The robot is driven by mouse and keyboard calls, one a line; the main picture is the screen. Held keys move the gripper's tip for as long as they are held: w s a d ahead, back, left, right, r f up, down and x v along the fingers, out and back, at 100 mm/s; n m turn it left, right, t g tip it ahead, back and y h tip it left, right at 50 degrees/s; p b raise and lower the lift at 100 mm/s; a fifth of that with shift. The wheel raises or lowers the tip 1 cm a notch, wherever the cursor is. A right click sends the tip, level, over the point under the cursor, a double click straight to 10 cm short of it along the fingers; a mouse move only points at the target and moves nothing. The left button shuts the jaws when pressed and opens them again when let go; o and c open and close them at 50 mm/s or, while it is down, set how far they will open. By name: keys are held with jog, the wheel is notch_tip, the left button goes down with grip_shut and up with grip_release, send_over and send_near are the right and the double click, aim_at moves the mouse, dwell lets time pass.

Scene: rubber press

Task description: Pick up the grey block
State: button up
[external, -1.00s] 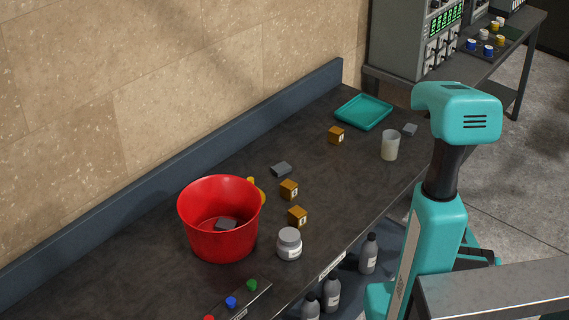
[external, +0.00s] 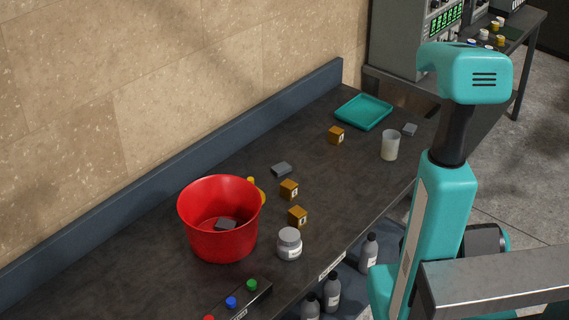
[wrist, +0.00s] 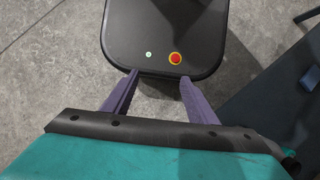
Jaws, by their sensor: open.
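Another grey block (external: 226,224) lies inside the red bucket (external: 206,242). A third grey block (external: 410,129) lies at the right, near the bench edge beyond the white cup. My gripper (wrist: 160,76) shows in the wrist view with its two purple fingers spread and nothing between them. It points down over the floor and a dark rounded platform with a red button, away from the blocks. In the external view my arm hides the gripper.
Orange blocks (external: 289,189), a grey jar (external: 289,244), a white cup (external: 390,146) and a teal tray (external: 363,112) stand on the bench (external: 330,190). A control strip (external: 240,300) sits at the front. Bottles (external: 369,252) stand on a lower shelf. A metal surface (external: 500,285) lies at the right.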

jog(key=shift+s+a+r, duration=0.25)
jog(key=shift+s+a, duration=0.1)
jog(key=shift+s, duration=0.3)
jog(key=shift+o, duration=0.4)
